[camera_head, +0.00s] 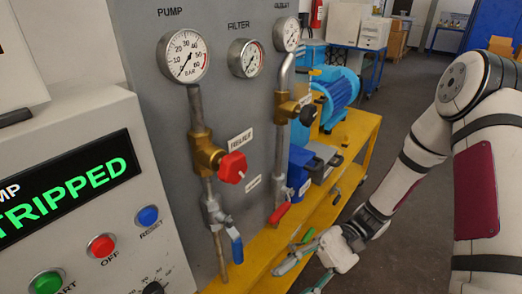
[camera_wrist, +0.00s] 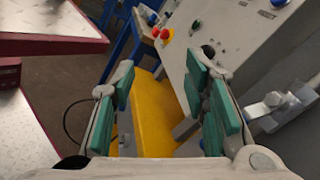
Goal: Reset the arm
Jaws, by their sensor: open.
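My arm reaches in from the right in the head view. My gripper (camera_head: 303,262) is at the lower middle, in front of the yellow bench's edge. In the wrist view my gripper (camera_wrist: 160,105) shows two green-padded fingers standing wide apart. It is open, with nothing between the pads. Below and behind the fingers in that view lies the yellow bench (camera_wrist: 152,125). The gripper appears apart from the valves and panel.
A grey panel carries gauges (camera_head: 183,56), a red-handled relief valve (camera_head: 232,167) and a blue lever (camera_head: 236,246). A control box (camera_head: 90,200) reads "TRIPPED". A blue motor (camera_head: 338,90) stands on the yellow bench (camera_head: 350,140). Open floor (camera_head: 415,225) lies right of the bench.

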